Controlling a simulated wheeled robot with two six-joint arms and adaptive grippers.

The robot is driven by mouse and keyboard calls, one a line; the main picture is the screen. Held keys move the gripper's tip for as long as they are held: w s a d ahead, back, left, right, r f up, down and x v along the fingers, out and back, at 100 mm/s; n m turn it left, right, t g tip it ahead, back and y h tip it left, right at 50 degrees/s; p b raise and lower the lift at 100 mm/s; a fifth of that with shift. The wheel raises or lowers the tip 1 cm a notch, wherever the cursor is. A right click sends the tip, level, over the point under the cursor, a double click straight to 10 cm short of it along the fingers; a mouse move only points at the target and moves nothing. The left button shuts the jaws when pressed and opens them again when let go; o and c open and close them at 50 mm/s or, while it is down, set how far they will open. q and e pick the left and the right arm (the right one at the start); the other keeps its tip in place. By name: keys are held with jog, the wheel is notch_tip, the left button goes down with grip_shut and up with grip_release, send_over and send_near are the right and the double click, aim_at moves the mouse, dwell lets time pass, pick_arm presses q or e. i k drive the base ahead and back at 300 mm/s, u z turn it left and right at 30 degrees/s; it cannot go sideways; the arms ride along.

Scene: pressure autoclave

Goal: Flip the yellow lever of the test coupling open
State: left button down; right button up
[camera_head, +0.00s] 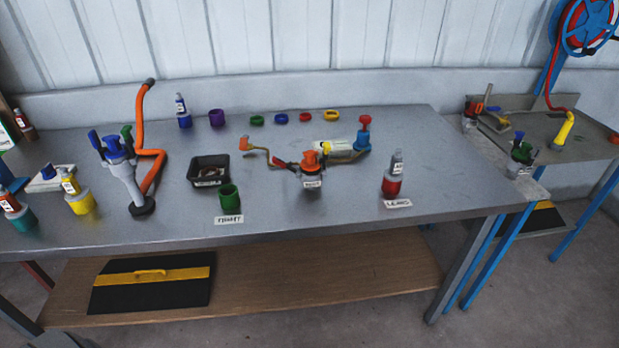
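A small grey coupling assembly (311,181) stands on the grey workbench (270,215), right of centre, with a label at its front that is too small to read surely. It has an orange top and a red lever (283,165) pointing left. A small yellow piece (326,149), which looks like a lever, rises at its upper right. I cannot tell whether this piece is open or closed. A bent brass-coloured pipe with an orange end (245,144) reaches it from the left.
A green cup (229,198) and black tray (209,171) stand left of the coupling. A red-based bottle (392,177) stands right; a blue fitting with red knob (364,134) is behind. Bench front between labels is clear.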

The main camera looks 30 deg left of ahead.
aim_at(326, 145)
jog(key=u, duration=0.05)
jog(key=k, duration=0.5)
jog(key=u, duration=1.15)
jog(key=i, duration=0.75)
jog(key=z, duration=1.9)
